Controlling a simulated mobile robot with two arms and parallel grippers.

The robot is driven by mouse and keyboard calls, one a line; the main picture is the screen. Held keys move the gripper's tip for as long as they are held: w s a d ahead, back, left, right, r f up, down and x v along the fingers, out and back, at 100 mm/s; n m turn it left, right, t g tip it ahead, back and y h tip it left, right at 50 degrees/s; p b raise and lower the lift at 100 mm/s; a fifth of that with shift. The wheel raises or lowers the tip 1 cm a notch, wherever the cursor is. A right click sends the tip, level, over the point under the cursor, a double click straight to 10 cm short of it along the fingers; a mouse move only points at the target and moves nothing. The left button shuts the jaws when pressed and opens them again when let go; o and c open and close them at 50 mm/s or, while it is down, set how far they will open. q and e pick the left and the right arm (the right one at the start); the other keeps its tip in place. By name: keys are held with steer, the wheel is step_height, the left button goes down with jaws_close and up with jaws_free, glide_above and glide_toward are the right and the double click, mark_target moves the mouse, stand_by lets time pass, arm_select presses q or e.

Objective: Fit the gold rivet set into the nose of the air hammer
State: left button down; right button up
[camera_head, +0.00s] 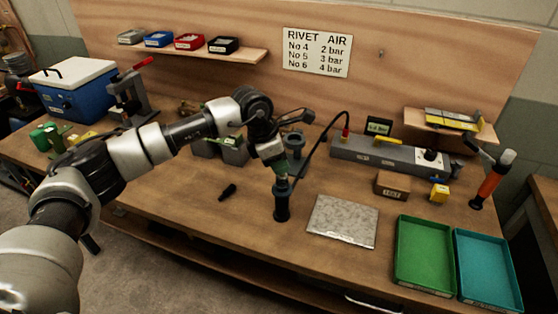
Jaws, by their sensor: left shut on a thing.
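The tool's nose is hidden. A small black piece (228,191) lies on the bench to the left. I cannot pick out the gold rivet set with certainty. My right gripper is not in view.
A grey metal plate (343,222) lies right of the gripper, with green (424,282) and teal (489,296) trays beyond. An orange-handled tool (490,182) stands far right. The front left bench is clear.

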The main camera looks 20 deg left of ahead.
arm_select(q)
steer(key=shift+s+f+b, duration=0.1)
steer(key=shift+f+b, duration=0.4)
steer(key=shift+f, duration=0.15)
steer(key=c, duration=0.9)
jaws_free()
steer(key=shift+r, duration=0.1)
steer(key=p+v, duration=0.2)
steer(key=v, duration=0.3)
